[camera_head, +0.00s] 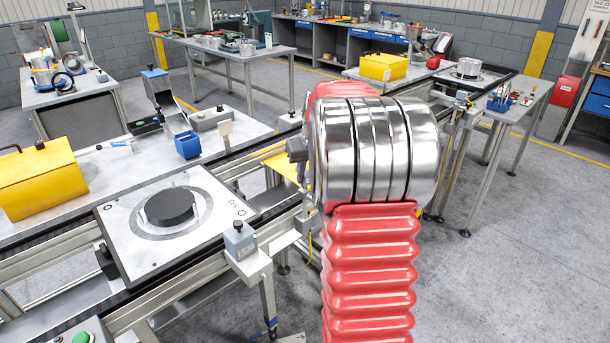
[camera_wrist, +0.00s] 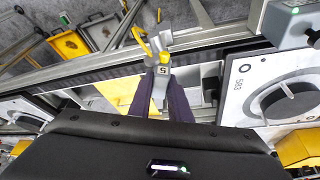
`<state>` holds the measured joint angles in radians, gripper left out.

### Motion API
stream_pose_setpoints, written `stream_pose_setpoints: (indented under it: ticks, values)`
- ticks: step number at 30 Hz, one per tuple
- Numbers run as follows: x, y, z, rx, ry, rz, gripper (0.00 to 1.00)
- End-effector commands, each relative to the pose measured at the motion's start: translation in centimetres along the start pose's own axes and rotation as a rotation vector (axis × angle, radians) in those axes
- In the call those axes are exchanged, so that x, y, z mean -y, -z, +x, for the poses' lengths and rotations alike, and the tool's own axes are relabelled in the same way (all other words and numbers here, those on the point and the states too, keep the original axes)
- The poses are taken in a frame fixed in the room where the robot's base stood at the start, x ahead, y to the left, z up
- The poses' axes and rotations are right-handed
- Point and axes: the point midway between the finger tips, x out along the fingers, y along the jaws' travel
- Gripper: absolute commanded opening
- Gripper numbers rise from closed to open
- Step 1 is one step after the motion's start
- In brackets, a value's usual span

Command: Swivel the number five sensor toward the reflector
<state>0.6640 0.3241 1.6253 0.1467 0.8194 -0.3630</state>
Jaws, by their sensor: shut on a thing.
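The number five sensor (camera_wrist: 163,71) is a small grey block with a black "5" label, in the upper middle of the wrist view. I cannot make out the reflector for certain in either view.
A pallet (camera_head: 115,228) with a dark disc lies on the conveyor, left of my arm. A small grey box (camera_head: 240,238) stands at the near rail. Another pallet (camera_head: 455,75) sits further along. A yellow case (camera_head: 40,180) is at left. Open floor lies to the right.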

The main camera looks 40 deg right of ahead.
Motion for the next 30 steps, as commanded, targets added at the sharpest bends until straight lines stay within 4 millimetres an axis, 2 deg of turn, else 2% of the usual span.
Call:
stream_pose_setpoints:
  ticks: [22, 30]
  values:
    - [-0.49, 0.05, 0.05, 0.001, 0.139, -0.334, 0.00]
    - [-0.48, 0.09, 0.02, 0.000, 0.158, -0.380, 0.00]
